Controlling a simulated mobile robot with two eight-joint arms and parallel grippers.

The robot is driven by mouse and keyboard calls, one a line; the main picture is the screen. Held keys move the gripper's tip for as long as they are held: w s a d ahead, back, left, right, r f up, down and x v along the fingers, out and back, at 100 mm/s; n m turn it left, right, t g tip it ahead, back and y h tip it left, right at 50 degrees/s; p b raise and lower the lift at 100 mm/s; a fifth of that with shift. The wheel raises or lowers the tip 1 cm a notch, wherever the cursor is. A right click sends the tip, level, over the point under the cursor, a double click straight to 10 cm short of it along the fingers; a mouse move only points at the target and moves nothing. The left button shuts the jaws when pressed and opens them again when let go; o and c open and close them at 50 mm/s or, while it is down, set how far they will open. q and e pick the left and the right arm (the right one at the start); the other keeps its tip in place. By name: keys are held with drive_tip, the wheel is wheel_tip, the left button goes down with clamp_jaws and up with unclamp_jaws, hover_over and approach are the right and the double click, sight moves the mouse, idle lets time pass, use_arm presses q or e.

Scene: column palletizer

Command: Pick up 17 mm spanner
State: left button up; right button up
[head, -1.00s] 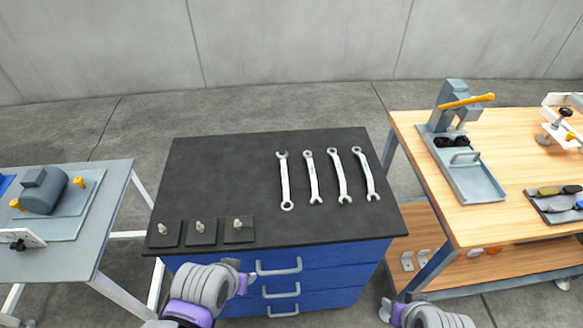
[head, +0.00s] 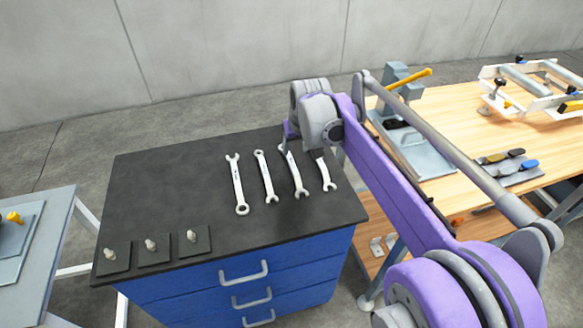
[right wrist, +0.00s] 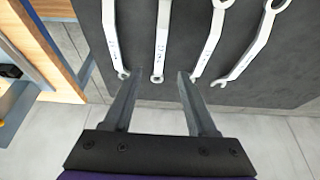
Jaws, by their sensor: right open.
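Several silver spanners lie side by side on the black top (head: 180,190) of a blue drawer cabinet. From the left in the head view they are the first (head: 238,185), second (head: 265,178), third (head: 294,172) and rightmost (head: 327,175). I cannot read their sizes, so I cannot tell which is 17 mm. My right gripper (head: 302,152) is open above their far ends and partly hides the two on the right. My left gripper is out of view.
Several small plates with pegs (head: 153,250) sit at the cabinet's front left. A wooden bench (head: 450,125) with a grey press (head: 400,90) stands at the right, close to my right arm. A grey table (head: 45,255) stands at the left. The cabinet top's left part is clear.

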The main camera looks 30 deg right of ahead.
sight(292, 163)
drive_tip(key=x, duration=1)
drive_tip(key=shift+r, duration=0.1)
clamp_jaws()
